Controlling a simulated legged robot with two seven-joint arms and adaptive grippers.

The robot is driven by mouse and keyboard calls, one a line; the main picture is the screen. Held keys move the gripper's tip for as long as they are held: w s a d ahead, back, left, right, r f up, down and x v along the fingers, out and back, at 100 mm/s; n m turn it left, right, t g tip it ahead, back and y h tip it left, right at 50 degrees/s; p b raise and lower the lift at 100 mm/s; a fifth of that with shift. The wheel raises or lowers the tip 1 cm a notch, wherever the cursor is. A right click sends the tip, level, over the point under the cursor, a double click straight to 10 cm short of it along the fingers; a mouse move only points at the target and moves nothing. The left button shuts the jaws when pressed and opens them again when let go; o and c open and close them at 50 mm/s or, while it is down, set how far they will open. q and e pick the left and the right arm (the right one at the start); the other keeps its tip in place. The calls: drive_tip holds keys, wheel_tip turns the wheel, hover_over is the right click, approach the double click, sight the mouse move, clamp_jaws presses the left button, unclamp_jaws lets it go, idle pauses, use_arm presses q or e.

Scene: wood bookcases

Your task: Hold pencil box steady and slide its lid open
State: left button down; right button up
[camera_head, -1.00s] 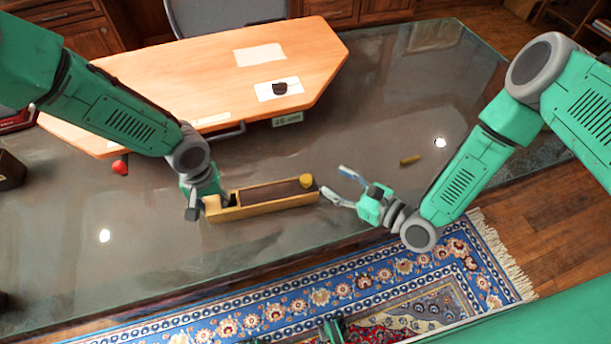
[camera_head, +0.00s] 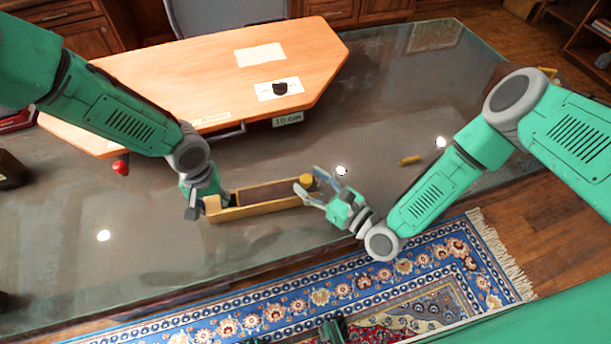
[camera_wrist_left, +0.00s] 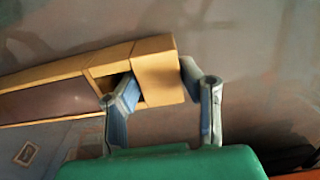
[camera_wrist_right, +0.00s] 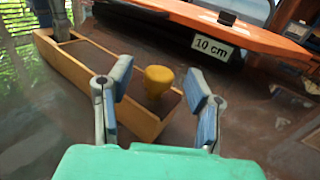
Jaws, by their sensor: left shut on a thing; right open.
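The pencil box (camera_head: 262,209) is a long yellow wooden box lying on the dark glassy table. Its brown lid (camera_head: 255,193) carries a round yellow knob (camera_head: 306,181) at the right end. My left gripper (camera_head: 205,207) is shut on the box's left end block, which shows between the fingers in the left wrist view (camera_wrist_left: 157,78). My right gripper (camera_head: 308,190) is open at the box's right end, its fingers around the knob's area. In the right wrist view the knob (camera_wrist_right: 158,80) stands between the spread fingers, apart from both.
An orange wooden board (camera_head: 200,80) with a "10 cm" label (camera_head: 288,119) lies behind the box. A red ball (camera_head: 120,168) is at its left edge. The table's front edge is close to the box.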

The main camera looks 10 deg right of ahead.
drive_tip(key=shift+x, duration=0.8)
clamp_jaws()
drive_tip(key=shift+d, duration=0.15)
